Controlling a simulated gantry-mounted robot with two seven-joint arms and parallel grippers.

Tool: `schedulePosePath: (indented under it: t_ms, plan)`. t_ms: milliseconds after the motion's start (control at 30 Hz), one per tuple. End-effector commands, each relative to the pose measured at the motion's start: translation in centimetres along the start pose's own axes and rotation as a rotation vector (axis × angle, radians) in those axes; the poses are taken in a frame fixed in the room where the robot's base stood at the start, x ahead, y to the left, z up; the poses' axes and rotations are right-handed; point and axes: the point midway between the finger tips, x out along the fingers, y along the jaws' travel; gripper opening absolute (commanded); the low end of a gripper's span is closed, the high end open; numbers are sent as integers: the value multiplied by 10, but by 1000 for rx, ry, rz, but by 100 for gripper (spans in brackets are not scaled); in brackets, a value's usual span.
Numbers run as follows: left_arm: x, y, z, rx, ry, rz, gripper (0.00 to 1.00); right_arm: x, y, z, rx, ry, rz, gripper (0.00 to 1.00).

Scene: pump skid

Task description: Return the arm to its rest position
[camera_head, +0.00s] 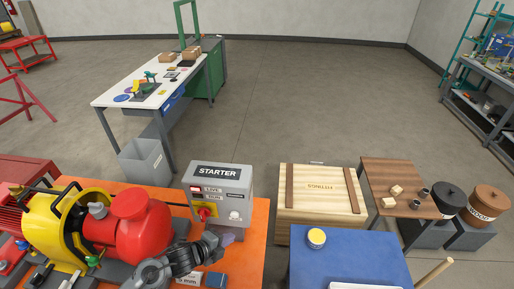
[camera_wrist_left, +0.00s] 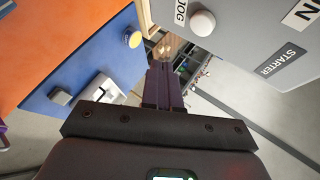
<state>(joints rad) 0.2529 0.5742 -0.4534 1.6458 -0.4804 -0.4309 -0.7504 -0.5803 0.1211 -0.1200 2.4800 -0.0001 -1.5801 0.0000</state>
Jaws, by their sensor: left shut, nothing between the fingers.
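My left arm comes in at the bottom of the head view, in front of the red and yellow pump. Its gripper (camera_head: 228,239) is beside the lower front of the grey STARTER box (camera_head: 218,187), over the orange skid top (camera_head: 244,262). In the left wrist view the dark purple fingers (camera_wrist_left: 164,86) are together with nothing between them. The STARTER box fills the upper right of that view, with its white JOG button (camera_wrist_left: 202,23) close to the fingers. I cannot tell the exact gap. My right gripper is in neither view.
The pump (camera_head: 133,229) stands left of the gripper. A blue table (camera_head: 350,250) with a yellow-topped jar (camera_head: 316,238) is to the right. A wooden crate (camera_head: 320,205) stands behind it.

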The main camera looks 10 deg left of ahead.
Motion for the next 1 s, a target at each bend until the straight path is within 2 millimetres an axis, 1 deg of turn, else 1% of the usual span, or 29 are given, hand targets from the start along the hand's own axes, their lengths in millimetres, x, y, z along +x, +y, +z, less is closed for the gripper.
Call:
schedulePosePath:
  t_ms: [67, 167, 233, 267, 300, 367, 400, 467, 500, 533, 567, 633, 700, 800, 900, 1000]
  plan:
    - [-1, 10, -3, -9, 4, 17, 0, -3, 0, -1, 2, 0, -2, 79]
    - [-3, 35, -17, -37, 21, 53, 0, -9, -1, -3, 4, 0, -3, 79]
    - [-7, 60, -35, -79, 42, 87, 0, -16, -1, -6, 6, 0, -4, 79]
    - [-11, 71, -47, -103, 56, 99, 0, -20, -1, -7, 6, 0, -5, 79]
    - [-18, 81, -67, -137, 78, 107, 0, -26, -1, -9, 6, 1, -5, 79]
    - [-31, 89, -96, -198, 101, 105, 0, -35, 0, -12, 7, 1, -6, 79]
    - [-43, 92, -113, -247, 99, 106, 0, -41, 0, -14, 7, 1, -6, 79]
    - [-63, 93, -133, -341, 73, 114, 0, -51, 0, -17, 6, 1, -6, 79]
    - [-79, 92, -143, -421, 40, 124, 0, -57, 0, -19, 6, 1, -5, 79]
    - [-92, 91, -147, -486, 7, 134, 0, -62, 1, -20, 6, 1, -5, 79]
    - [-106, 90, -150, -560, -33, 146, 0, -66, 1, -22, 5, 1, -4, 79]
    - [-144, 86, -149, -758, -150, 178, 0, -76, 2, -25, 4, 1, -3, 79]
    - [-184, 83, -141, -967, -286, 209, 0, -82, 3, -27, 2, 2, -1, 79]
    - [-229, 79, -127, -1214, -452, 232, 0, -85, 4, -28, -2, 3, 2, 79]
    - [-258, 72, -116, -1396, -572, 231, 0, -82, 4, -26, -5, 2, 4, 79]
    - [-278, 74, -114, -1519, -663, 253, 0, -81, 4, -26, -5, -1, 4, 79]
